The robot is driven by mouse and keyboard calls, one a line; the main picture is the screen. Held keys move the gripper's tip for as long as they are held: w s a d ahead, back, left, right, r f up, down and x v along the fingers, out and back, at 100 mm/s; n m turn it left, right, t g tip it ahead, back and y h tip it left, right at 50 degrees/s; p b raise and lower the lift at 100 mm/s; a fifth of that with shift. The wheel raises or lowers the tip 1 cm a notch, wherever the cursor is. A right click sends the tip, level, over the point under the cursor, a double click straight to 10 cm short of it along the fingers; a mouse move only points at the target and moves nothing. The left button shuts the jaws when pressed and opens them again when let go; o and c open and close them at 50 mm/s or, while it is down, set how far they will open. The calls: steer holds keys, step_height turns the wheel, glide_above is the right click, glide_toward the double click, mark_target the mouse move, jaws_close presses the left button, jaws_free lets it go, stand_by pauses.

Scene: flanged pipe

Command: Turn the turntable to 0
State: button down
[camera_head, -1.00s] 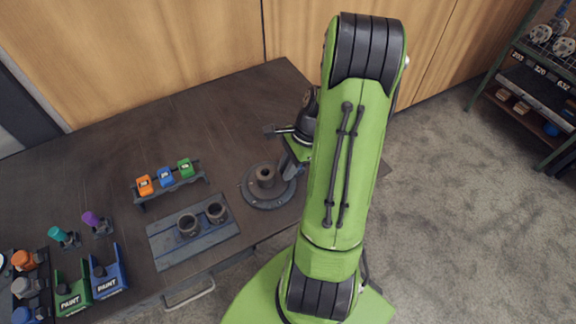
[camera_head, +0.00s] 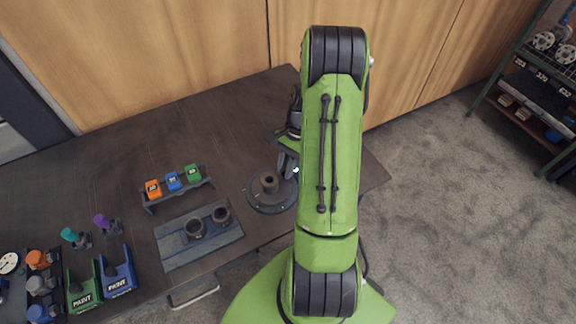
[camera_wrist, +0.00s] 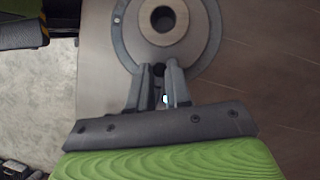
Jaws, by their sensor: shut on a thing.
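The turntable (camera_head: 262,203) is a dark grey round disc on the workbench, with a short pipe (camera_head: 269,183) standing at its middle. In the wrist view the disc (camera_wrist: 205,50) fills the top centre, and the pipe's round opening (camera_wrist: 163,18) shows at its centre. My gripper (camera_wrist: 160,70) is at the disc's near rim, its fingers close together on a small dark knob or handle (camera_wrist: 158,71). In the head view my gripper (camera_head: 290,172) is at the disc's right edge, partly hidden by my arm. I cannot read any angle marks.
Paint holders (camera_head: 118,275) are at far left. The bench's back area is clear.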

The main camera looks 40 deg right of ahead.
mark_target(275, 172)
steer(key=shift+w+n+g+h+p, duration=0.15)
steer(key=shift+w+n+g+p, duration=0.25)
steer(key=shift+n, duration=0.55)
steer(key=shift+w+n+g+h+p, duration=0.15)
steer(key=shift+w+n+g, duration=0.15)
steer(key=shift+w+n, duration=0.45)
steer(key=shift+w+a+n+g+h, duration=0.15)
steer(key=shift+w+n+g+h, duration=0.1)
steer(key=shift+n, duration=0.55)
steer(key=shift+w+a+n+g+h, duration=0.15)
steer(key=shift+w+a+n+g, duration=0.05)
steer(key=shift+n, duration=0.6)
steer(key=shift+w+a+n+g+h, duration=0.15)
steer(key=shift+w+n+g+h, duration=0.1)
steer(key=shift+n, duration=0.55)
steer(key=shift+w+a+n+g+h, duration=0.15)
steer(key=shift+w+a+n+h, duration=0.2)
steer(key=shift+n, duration=0.6)
steer(key=shift+w+a+n+g+h, duration=0.2)
steer(key=shift+w+a+n, duration=0.1)
steer(key=shift+n, duration=0.65)
steer(key=shift+w+a+n+h, duration=0.2)
steer(key=shift+a+n+h, duration=0.2)
steer(key=shift+n, duration=0.55)
steer(key=shift+w+a+n+h, duration=0.25)
steer(key=shift+a+n, duration=0.2)
steer(key=shift+n, duration=0.5)
steer(key=shift+a+n, duration=0.1)
steer(key=shift+n, duration=0.2)
